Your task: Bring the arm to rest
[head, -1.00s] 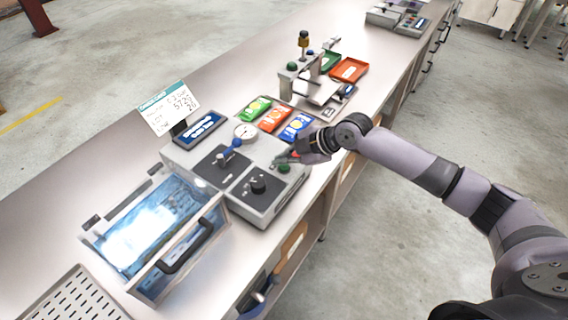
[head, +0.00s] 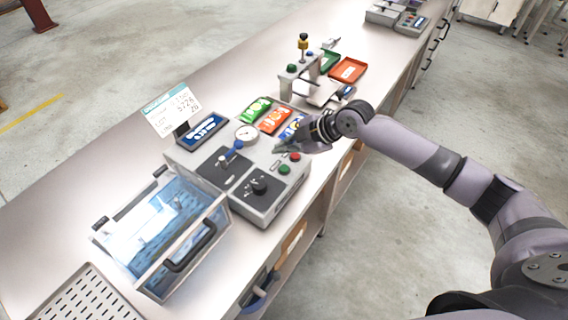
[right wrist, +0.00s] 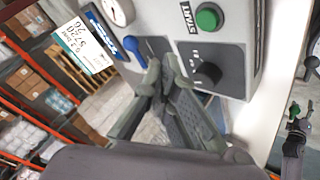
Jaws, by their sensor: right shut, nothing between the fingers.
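My right arm (head: 410,148) reaches in from the right over the bench edge. My right gripper (head: 284,148) is shut and empty, above the back right part of the grey control box (head: 262,204). In the right wrist view the shut fingers (right wrist: 158,82) show in front of the box's panel, with the green START button (right wrist: 208,18), a black knob (right wrist: 208,72) and a blue-handled lever (right wrist: 134,48) beyond them. In the head view the red button (head: 295,157) and green button (head: 284,170) are in plain sight. My left gripper is not in view.
A clear-lidded chamber (head: 165,235) stands left of the box, with a perforated tray (head: 82,300) in front. Coloured packets (head: 274,120), a press-like stand (head: 308,80) and an orange tray (head: 348,70) lie behind. A card (head: 172,110) stands at the left. The floor at right is free.

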